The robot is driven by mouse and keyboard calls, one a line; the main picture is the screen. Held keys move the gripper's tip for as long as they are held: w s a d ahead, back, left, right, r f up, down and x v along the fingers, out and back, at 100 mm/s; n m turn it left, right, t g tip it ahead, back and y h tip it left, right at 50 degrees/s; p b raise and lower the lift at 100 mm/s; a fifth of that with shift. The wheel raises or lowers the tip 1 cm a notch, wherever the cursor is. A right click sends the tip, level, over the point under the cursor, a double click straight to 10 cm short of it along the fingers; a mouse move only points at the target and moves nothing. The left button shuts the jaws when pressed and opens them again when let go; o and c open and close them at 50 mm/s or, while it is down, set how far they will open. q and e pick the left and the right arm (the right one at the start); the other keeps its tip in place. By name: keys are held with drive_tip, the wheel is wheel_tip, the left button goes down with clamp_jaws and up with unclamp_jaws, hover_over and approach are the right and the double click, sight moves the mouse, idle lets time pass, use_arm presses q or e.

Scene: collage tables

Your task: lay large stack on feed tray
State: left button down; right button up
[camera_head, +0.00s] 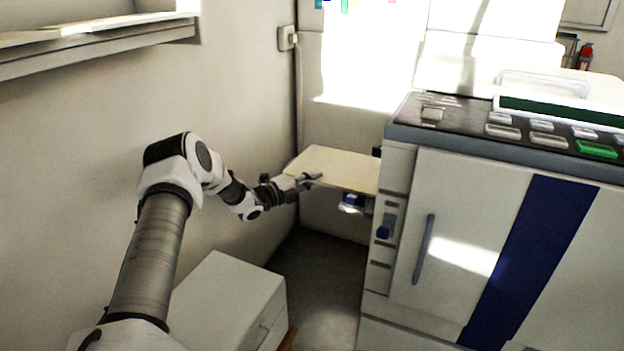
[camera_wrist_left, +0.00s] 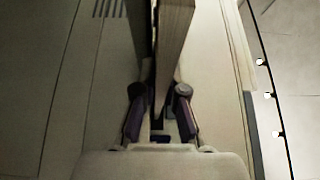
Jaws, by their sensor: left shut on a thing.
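The large stack (camera_head: 338,166) is a flat, cream slab of paper, lying level beside the left side of the machine in the head view. My left gripper (camera_head: 312,178) is shut on its near left edge. In the left wrist view the stack (camera_wrist_left: 174,45) shows edge-on as a thick layered band between my fingers (camera_wrist_left: 158,105). The feed tray is mostly hidden under the stack; a blue and white part (camera_head: 351,203) shows below it. I cannot tell whether the stack touches the tray. My right gripper is not in view.
The large white machine (camera_head: 470,220) with a blue stripe and a button panel fills the right. A white cabinet (camera_head: 225,295) stands low in front of the left wall. A wall shelf (camera_head: 95,45) is at upper left. Dark floor (camera_head: 320,275) lies open between cabinet and machine.

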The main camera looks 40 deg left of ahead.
use_arm(q)
drive_tip(key=shift+f, duration=0.25)
drive_tip(key=c, duration=1.2)
unclamp_jaws()
drive_tip(key=shift+s, duration=0.1)
drive_tip(key=shift+v, duration=5.95)
